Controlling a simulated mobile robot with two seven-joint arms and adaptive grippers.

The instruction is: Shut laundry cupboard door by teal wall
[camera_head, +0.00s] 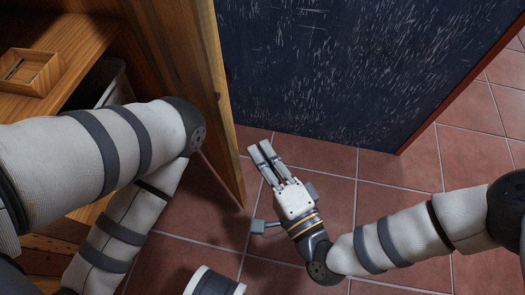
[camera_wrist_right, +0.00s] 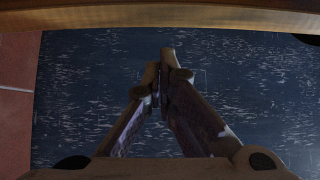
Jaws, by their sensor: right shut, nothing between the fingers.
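The wooden cupboard door (camera_head: 185,75) stands open at the left of the head view, seen nearly edge-on, its lower corner over the tiled floor. My right gripper (camera_head: 264,155) is shut and empty, to the right of the door's lower part with a gap showing between them in the picture. In the right wrist view its fingertips (camera_wrist_right: 167,62) are together in front of a dark scratched surface, and a wooden strip (camera_wrist_right: 150,18) crosses the top, apart from them. My left arm crosses the cupboard front; its gripper is out of view.
A dark blue scratched panel (camera_head: 350,70) with a reddish edge stands beyond my right gripper. Red tiled floor (camera_head: 410,175) is open between the panel and my right arm.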

